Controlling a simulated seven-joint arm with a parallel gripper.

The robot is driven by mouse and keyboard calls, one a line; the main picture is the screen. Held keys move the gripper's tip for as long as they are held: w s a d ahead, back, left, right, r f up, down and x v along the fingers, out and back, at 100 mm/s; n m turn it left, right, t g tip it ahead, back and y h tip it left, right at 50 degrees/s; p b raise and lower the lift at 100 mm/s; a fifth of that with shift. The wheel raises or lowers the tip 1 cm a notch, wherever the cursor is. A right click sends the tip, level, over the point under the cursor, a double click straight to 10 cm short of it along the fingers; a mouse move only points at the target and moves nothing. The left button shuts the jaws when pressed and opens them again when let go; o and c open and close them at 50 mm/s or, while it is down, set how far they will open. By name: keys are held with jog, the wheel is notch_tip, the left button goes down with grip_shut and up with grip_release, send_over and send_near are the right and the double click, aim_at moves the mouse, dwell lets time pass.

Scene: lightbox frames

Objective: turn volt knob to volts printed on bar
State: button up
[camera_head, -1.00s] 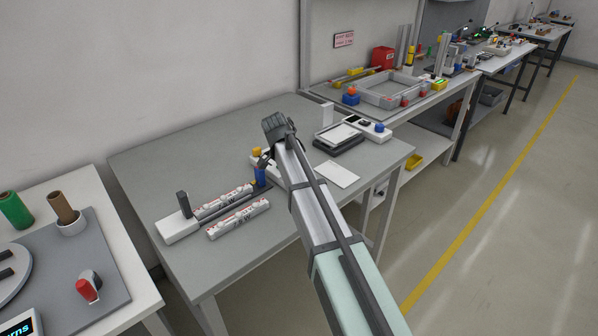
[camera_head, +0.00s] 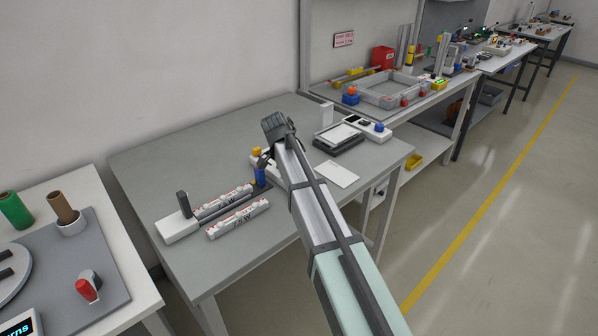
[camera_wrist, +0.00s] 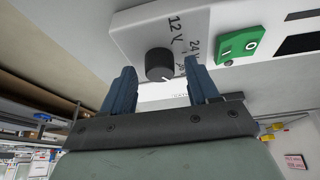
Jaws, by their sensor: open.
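In the wrist view a black volt knob (camera_wrist: 158,64) sits on a white box (camera_wrist: 130,22). Its white pointer mark faces down and right. Beside it are printed "12 V" (camera_wrist: 175,27), "24 V" (camera_wrist: 195,48) and a third label partly hidden by a finger. My gripper (camera_wrist: 161,67) is open, its two blue fingers on either side of the knob in the picture; I cannot tell whether they touch it. My arm hides much of the box in the head view.
A green I/O switch (camera_wrist: 237,47) is right of the labels. A white block with a grey post (camera_head: 178,226) stands by the bars. A white card (camera_head: 338,174) and a scale-like device (camera_head: 340,137) lie right of my arm. The table's left rear is clear.

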jog(key=v, duration=1.3)
jog(key=shift+r, duration=0.4)
